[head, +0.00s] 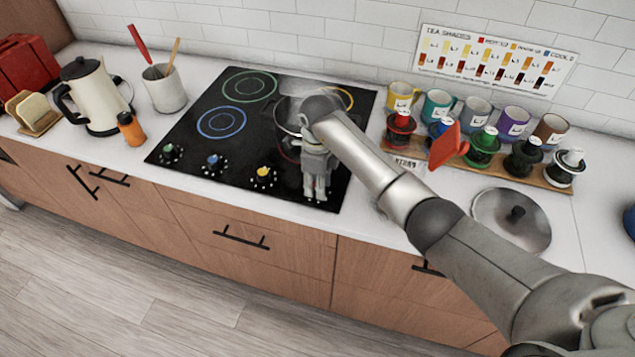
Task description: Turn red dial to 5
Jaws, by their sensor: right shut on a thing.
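My right gripper (316,196) points down at the front right corner of the black cooktop (205,120). It is shut on the red dial, at the right end of the dial row. The gripper hides the dial, so its setting cannot be read. The green dial (170,153), the blue dial (213,163) and the yellow dial (263,174) stand to its left along the cooktop's front edge. My left gripper is out of view.
A pot (284,112) stands on the cooktop, partly behind my right arm. A lid (512,222) lies on the counter at right. Several colored mugs (437,106) stand behind a wooden rack (550,180). A kettle (95,95) and an orange bottle (130,129) stand at left.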

